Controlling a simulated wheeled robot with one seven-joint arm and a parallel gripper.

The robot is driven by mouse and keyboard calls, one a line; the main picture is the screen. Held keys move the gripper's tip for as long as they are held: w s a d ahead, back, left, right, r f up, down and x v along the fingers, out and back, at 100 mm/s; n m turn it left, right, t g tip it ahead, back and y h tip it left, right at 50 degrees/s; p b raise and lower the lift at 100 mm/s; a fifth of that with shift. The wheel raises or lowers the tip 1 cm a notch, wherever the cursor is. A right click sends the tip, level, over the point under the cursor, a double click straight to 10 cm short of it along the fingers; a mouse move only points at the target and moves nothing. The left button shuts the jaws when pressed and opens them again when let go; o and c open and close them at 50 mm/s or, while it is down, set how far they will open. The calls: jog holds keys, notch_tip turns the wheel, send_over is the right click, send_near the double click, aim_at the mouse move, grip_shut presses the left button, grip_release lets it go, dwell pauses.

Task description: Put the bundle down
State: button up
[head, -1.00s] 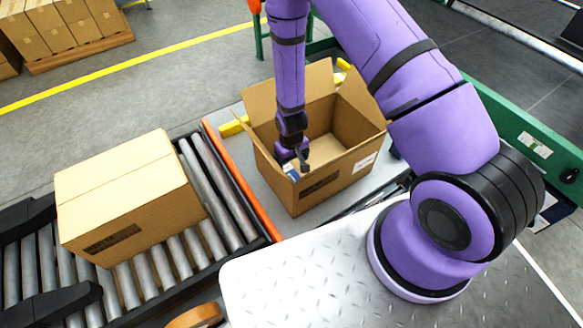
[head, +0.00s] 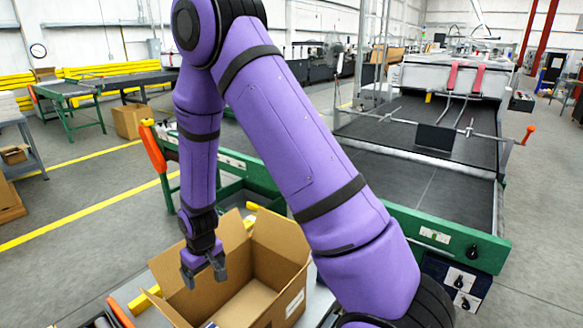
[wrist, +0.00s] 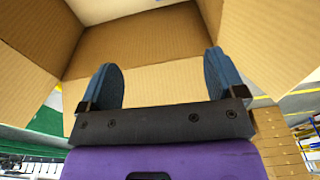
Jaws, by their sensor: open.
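My gripper (head: 204,270) hangs at the left side of an open cardboard box (head: 288,304), in front of its upright flaps. The jaws are apart with nothing between them. In the wrist view my gripper (wrist: 162,78) shows two blue finger pads spread wide, with the box's cardboard walls and flaps (wrist: 160,45) behind them. I cannot make out a bundle for certain. A small blue-and-white patch shows at the bottom edge of the head view, inside the box's near side, and is mostly cut off.
A green machine rail (head: 440,236) runs behind the box to the right, with a wide dark belt (head: 420,190) beyond. An orange-handled green stand (head: 153,150) is behind the box. Open floor lies at left.

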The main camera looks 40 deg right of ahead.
jog(key=s+d+r+t, duration=0.15)
jog(key=s+r, duration=0.25)
jog(key=r, duration=0.9)
jog(key=s+d+r+t, duration=0.1)
jog(key=s+d+r, duration=0.25)
jog(key=r, duration=0.95)
jog(key=s+d+r+m, duration=0.1)
jog(key=s+r, duration=0.4)
jog(key=s, duration=0.4)
jog(key=s+d+r+t, duration=0.1)
jog(key=s+r, duration=0.5)
jog(key=s, duration=0.3)
jog(key=shift+s+d+r+m, duration=0.2)
jog(key=shift+s+r+m, duration=0.1)
jog(key=shift+s+m, duration=0.1)
jog(key=shift+t, duration=0.25)
